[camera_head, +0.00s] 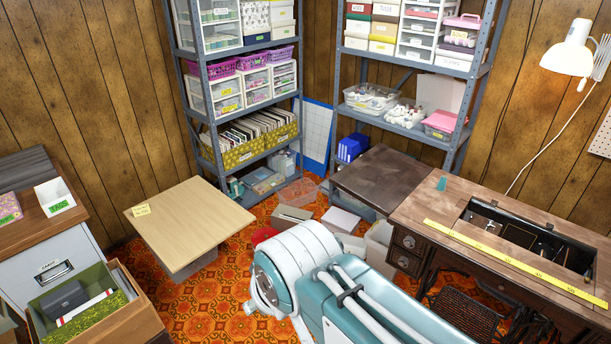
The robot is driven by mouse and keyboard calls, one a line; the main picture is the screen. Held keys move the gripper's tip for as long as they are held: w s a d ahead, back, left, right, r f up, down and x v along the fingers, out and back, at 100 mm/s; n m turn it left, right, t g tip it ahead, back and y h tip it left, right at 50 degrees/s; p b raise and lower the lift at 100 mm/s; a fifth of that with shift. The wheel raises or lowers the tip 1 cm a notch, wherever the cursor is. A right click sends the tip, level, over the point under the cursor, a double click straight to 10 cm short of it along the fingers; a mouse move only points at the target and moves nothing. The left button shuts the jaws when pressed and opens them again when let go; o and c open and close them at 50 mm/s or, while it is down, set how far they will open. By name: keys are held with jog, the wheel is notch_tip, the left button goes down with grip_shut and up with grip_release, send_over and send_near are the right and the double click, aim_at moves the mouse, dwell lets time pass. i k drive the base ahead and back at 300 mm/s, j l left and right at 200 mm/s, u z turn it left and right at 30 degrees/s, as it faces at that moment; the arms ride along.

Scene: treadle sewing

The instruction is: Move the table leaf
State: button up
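The treadle sewing table (430,210) stands at the right, with a dark wooden body, drawers and an open machine well (525,235). A dark brown flat panel, which looks like the table leaf (385,180), lies level off the table's left end. Whether it is joined to the table is hard to tell. A separate light wood board (178,222) lies flat on a low support at centre left, with a yellow note on its corner. My white and teal arm fills the bottom centre. My gripper is not visible.
A yellow ruler (515,262) lies along the table's front edge, and a small teal object (441,184) sits near its left end. Boxes and a white bin (378,240) crowd the floor under the panel. Shelves stand behind. An open drawer (90,305) juts out at left.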

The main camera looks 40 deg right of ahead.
aim_at(382, 178)
jog(key=i+j+z, duration=0.2)
jog(key=i, duration=0.45)
jog(key=i+l+z, duration=0.1)
jog(key=i+z, duration=0.55)
jog(key=z, duration=0.2)
jog(key=i+j+z, duration=0.1)
jog(key=i+z, duration=0.3)
jog(key=k+l, duration=0.05)
jog(key=k, duration=0.05)
